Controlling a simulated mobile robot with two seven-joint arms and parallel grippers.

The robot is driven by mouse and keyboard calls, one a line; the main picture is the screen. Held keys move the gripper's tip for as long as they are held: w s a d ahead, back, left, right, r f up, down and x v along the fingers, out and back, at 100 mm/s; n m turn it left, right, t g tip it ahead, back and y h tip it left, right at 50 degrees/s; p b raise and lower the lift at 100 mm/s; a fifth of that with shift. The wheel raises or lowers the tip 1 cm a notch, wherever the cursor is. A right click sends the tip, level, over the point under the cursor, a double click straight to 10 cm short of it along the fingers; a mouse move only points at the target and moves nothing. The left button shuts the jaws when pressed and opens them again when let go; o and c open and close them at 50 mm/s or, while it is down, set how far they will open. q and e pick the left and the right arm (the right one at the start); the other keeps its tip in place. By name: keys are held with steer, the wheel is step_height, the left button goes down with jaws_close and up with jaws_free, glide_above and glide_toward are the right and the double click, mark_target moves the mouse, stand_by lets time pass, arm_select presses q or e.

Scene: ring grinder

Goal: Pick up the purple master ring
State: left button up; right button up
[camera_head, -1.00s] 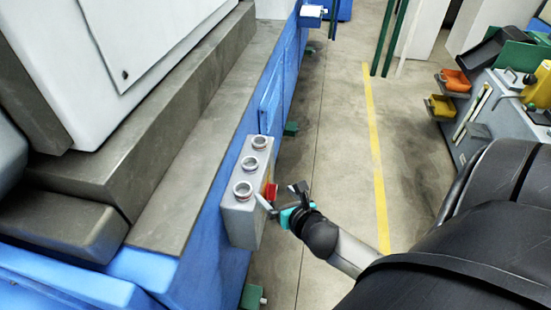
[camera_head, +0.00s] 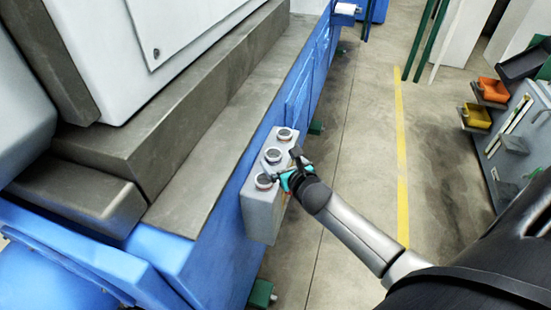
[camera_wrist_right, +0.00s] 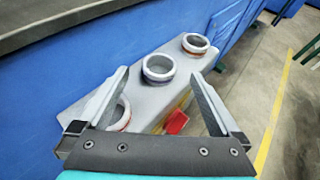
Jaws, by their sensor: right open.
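Three grey rings stand in a row on top of a grey box (camera_head: 262,212) fixed to the blue machine's side. In the right wrist view the middle ring (camera_wrist_right: 158,66) has a dark blue-purple band and looks like the purple master ring; it also shows in the head view (camera_head: 273,155). The far ring (camera_wrist_right: 195,43) has an orange-red band. My left gripper is out of view.
A red part (camera_wrist_right: 176,122) sits on the box's front side. The blue machine (camera_head: 215,235) with its grey ledge (camera_head: 215,150) borders the box on the left. Open floor with a yellow line (camera_head: 402,160) lies to the right, with a bench holding orange and yellow bins beyond.

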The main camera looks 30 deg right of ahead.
mark_target(271, 151)
steer(key=shift+b+x, duration=0.6)
steer(key=shift+x, duration=1.55)
steer(key=c, duration=1.5)
steer(key=o, duration=1.2)
steer(key=shift+c, duration=0.2)
